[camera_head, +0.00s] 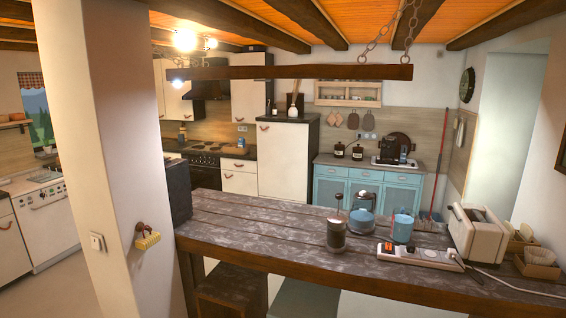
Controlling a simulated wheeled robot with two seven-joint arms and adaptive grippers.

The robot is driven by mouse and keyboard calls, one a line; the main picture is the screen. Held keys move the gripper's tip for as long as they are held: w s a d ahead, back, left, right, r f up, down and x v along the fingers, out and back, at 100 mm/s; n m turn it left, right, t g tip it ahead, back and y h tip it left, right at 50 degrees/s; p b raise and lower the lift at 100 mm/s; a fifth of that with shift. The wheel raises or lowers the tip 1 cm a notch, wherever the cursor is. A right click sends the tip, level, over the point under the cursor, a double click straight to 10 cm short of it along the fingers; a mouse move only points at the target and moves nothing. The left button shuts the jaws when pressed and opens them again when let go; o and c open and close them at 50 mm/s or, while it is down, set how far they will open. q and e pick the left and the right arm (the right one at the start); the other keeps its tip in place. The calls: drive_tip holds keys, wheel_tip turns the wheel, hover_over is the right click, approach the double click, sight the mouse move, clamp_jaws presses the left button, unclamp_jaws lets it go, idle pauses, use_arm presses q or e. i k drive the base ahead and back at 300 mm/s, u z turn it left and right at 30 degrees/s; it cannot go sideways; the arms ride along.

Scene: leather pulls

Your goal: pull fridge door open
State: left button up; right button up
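A tall cream cabinet (286,165) with a dark top stands against the far wall, between the stove counter and the blue sideboard. It looks like the fridge, and its door appears shut. A small brownish leather pull (264,128) sits near the upper left of its door. The wooden counter in front hides part of the lower area. Neither of my grippers is in this view.
A long wooden counter (270,236) crosses the foreground, with a toaster (478,232), a power strip (420,254), a glass jar (336,236) and a kettle (362,222). A white pillar (105,130) stands at the left. A blue sideboard (368,186) stands beside the cabinet.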

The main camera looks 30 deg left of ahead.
sight(282, 147)
drive_tip(key=u, duration=2.9)
drive_tip(key=i, duration=5.65)
drive_tip(key=z, duration=2.55)
drive_tip(key=i, duration=1.25)
